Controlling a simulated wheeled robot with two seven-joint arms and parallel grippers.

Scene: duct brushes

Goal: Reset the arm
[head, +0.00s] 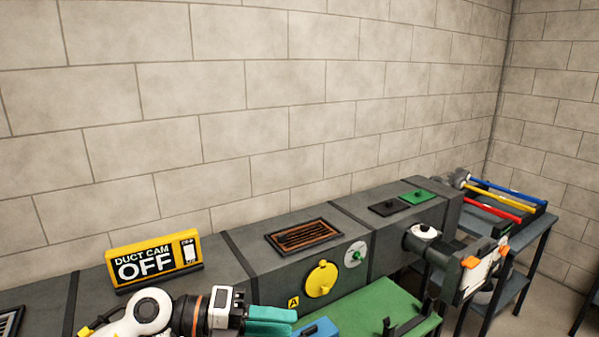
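My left arm comes in at the bottom left. Its gripper (270,321) has two teal fingers that lie close together, with nothing visible between them. They point right, in front of the dark grey duct (225,258) and left of a blue object (318,328) cut off by the bottom edge. I cannot tell whether the fingertips touch that object. My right gripper is not in view.
A yellow sign (154,262) reading "DUCT CAM OFF" stands on the duct. A rusty grille (304,236), a yellow round cover (321,279) and a green bench (372,309) are nearby. A rack with coloured rods (497,203) stands at right.

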